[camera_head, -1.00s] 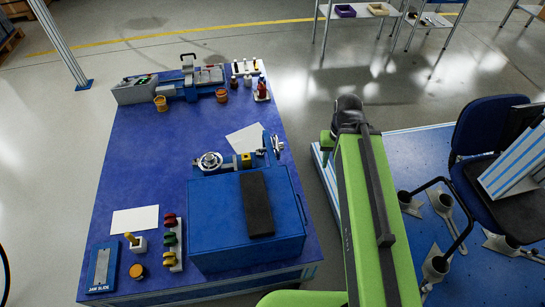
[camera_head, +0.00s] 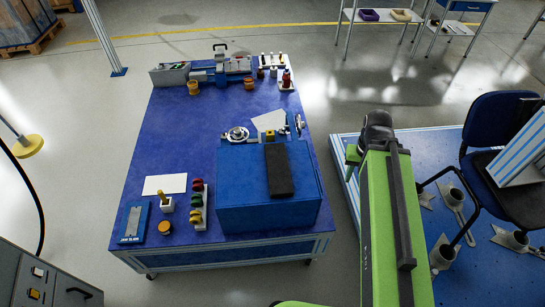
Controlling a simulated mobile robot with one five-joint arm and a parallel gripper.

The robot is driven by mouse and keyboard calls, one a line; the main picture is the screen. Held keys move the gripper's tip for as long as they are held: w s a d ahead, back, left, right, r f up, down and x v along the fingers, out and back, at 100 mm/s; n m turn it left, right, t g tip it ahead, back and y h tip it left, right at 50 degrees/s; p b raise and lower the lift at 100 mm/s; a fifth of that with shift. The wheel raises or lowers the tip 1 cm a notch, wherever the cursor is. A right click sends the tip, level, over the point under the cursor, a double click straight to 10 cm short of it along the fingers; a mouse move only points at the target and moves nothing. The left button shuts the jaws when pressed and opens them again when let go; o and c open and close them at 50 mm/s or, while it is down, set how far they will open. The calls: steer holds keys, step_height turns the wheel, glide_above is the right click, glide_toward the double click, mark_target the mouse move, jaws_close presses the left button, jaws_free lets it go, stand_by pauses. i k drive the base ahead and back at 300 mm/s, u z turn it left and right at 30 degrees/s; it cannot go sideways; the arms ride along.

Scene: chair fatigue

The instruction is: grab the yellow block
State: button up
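Several small yellow things are on the blue table (camera_head: 170,120), and I cannot tell for sure which is the yellow block. A small yellow piece (camera_head: 269,134) sits at the grey-and-blue device behind the blue box. A yellow peg (camera_head: 167,190) stands in a white block at the front left, with a round yellow-orange piece (camera_head: 165,228) in front of it. My green arm extends up the right side, beside the table and apart from these things. Its far end is dark, and my gripper's fingers do not show.
The blue box (camera_head: 240,205) with a black pad on top takes up the table's front right. A machine (camera_head: 205,72) stands at the back. The table's middle is clear. A blue chair (camera_head: 490,130) and blue platform are to the right, a grey cabinet (camera_head: 45,285) at lower left.

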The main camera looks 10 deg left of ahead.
mark_target(270, 134)
steer(key=k, duration=1.05)
steer(key=u, duration=0.5)
steer(key=i, duration=1.5)
steer(key=u, duration=4.9)
steer(key=i, duration=0.1)
steer(key=z, duration=2.6)
